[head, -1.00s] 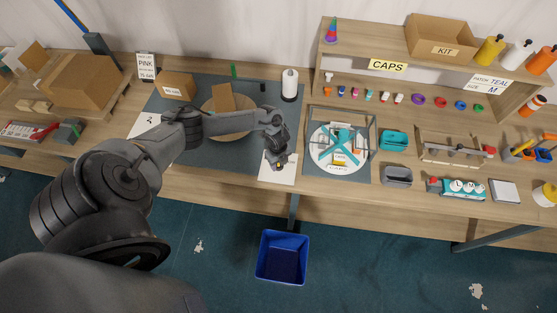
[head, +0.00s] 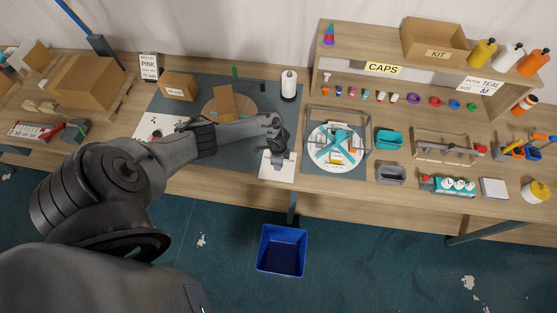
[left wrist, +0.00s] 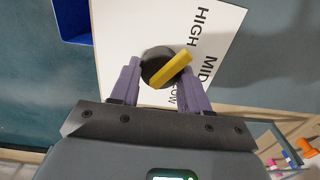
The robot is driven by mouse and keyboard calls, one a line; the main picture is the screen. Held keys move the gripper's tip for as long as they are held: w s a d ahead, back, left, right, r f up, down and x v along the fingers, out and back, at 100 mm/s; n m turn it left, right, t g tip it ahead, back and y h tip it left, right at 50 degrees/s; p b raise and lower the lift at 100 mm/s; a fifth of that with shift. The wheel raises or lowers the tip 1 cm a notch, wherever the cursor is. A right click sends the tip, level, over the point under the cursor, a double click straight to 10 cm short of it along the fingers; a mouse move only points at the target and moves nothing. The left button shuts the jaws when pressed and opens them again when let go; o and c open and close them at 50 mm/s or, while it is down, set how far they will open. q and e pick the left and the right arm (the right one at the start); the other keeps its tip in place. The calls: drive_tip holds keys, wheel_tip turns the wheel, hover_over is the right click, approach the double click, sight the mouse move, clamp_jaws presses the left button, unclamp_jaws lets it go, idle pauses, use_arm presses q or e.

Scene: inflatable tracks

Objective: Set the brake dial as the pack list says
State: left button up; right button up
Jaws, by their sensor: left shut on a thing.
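The brake dial is a black knob (left wrist: 154,60) with a yellow pointer bar (left wrist: 172,70), on a white plate (left wrist: 120,25) marked HIGH, MID and LOW. In the left wrist view the bar's upper right end points towards the space between HIGH and MID. LOW is partly hidden by a finger. My left gripper (left wrist: 160,66) is shut on the knob, with one purple finger on each side. In the head view my left gripper (head: 279,158) is over the white plate (head: 286,176) and hides the knob. My right gripper is out of view.
A blue bin (head: 282,250) stands on the floor below the bench edge. Right of the plate is a round white disc with a teal cross (head: 338,145) inside a grey frame. A white roll (head: 289,84) stands behind. A small carton (head: 178,87) sits at the back left.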

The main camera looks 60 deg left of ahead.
use_arm(q)
drive_tip(key=shift+n, duration=0.4)
drive_tip(key=o, duration=1.1)
drive_tip(key=shift+c, duration=0.2)
drive_tip(key=shift+r, duration=0.1)
drive_tip(key=shift+r+p, duration=0.35)
drive_tip(key=shift+r, duration=0.2)
wheel_tip(320, 180, up, 10)
drive_tip(key=p, duration=0.1)
drive_tip(key=shift+f+p, duration=0.2)
drive_tip(key=shift+p, duration=0.2)
drive_tip(key=shift+s+d+f, duration=0.1)
drive_tip(key=shift+s, duration=0.1)
